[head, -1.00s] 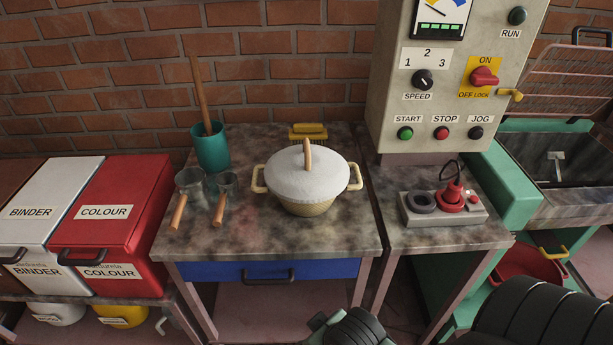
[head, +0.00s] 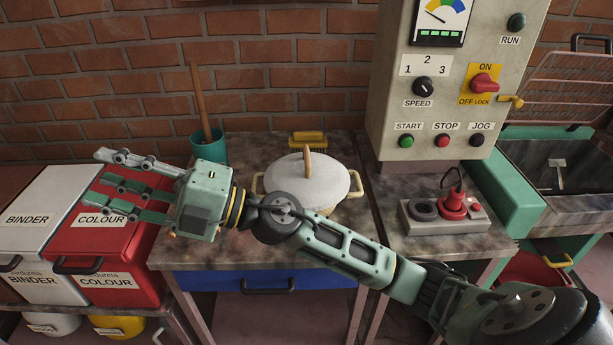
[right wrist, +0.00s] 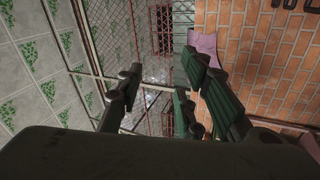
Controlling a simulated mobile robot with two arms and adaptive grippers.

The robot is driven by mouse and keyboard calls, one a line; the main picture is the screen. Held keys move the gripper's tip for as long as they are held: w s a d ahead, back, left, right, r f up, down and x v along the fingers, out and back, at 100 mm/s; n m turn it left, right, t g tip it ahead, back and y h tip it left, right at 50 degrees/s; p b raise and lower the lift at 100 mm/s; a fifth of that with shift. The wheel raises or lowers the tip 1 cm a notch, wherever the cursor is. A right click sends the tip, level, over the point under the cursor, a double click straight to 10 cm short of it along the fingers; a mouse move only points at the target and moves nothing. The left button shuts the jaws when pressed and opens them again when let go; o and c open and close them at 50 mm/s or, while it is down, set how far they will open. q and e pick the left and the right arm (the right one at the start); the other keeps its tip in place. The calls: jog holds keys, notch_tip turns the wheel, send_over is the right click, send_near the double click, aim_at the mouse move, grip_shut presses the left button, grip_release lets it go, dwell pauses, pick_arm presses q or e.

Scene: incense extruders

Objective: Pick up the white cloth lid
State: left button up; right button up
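The white cloth lid (head: 326,180) with its wooden handle (head: 307,160) sits on a cream two-handled pot (head: 356,190) on the small table. My right gripper (head: 118,184) reaches across in front of the pot, to its left, above the red bin and the table's left edge. Its fingers are spread open and point left, away from the lid, with nothing between them. The forearm hides the pot's lower front. In the right wrist view the open fingers (right wrist: 165,105) show with empty space between them; the lid is not in that view. My left gripper is not in view.
A teal cup (head: 210,147) with a wooden stick stands behind the gripper. The red COLOUR bin (head: 75,240) and white BINDER bin (head: 40,195) are at left.

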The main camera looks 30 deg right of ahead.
notch_tip(320, 180, down, 2)
jog(key=a+n+g, duration=0.2)
jog(key=n+g, duration=0.3)
jog(key=m+g+h, duration=0.3)
jog(key=h, duration=1.9)
send_over(307, 152)
jog(key=s+a, duration=0.1)
jog(key=a, duration=0.1)
jog(key=f, duration=0.7)
jog(key=shift+s+d, duration=0.15)
jog(key=shift+d, duration=0.1)
jog(key=x, duration=0.2)
jog(key=p+x, duration=0.1)
jog(key=x, duration=0.3)
jog(key=shift+s+d+f, duration=0.15)
jog(key=shift+s+f, duration=0.1)
jog(key=shift+s, duration=0.05)
jog(key=shift+w+f, duration=0.2)
jog(key=shift+f, duration=0.15)
